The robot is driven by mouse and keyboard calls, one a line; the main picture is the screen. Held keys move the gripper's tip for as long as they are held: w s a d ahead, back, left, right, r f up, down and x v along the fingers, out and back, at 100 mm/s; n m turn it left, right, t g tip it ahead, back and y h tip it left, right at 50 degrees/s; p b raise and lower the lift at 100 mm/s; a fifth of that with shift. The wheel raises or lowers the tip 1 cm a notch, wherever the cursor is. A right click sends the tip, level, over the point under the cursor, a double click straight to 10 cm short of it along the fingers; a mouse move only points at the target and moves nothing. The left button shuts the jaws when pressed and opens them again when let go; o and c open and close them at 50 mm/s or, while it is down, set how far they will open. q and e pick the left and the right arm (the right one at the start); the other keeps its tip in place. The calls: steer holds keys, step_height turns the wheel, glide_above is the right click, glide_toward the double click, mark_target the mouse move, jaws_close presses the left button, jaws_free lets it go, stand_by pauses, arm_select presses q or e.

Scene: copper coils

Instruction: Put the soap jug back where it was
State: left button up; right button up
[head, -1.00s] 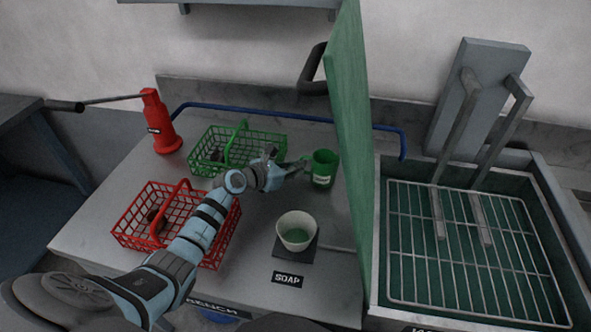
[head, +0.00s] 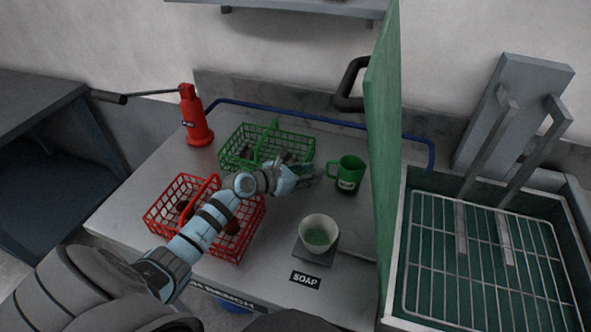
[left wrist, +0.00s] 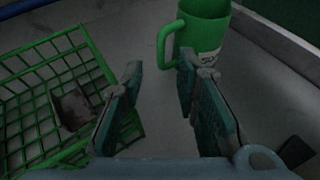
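The green soap jug (head: 347,174) stands upright on the grey bench near the green panel, its handle toward the left. In the left wrist view the jug (left wrist: 205,30), with a pale label, is ahead of the fingers. My left gripper (head: 312,172) is just left of the jug, beside the green basket. In the left wrist view my left gripper (left wrist: 158,85) is open, with nothing between its fingers; the jug's handle is just beyond the fingertips. A dark "SOAP" label (head: 305,280) lies at the bench front. My right gripper is not in view.
A white bowl with green contents (head: 319,233) stands on a dark square pad (head: 306,256) behind the label. A green basket (head: 240,150), a red basket (head: 160,212) and a red pump (head: 195,120) stand left. The green panel (head: 384,150) and wire-rack sink (head: 480,260) are right.

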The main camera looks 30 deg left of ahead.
arm_select(q)
steer(key=p+v, duration=0.1)
steer(key=v, duration=0.6)
steer(key=shift+p, duration=0.4)
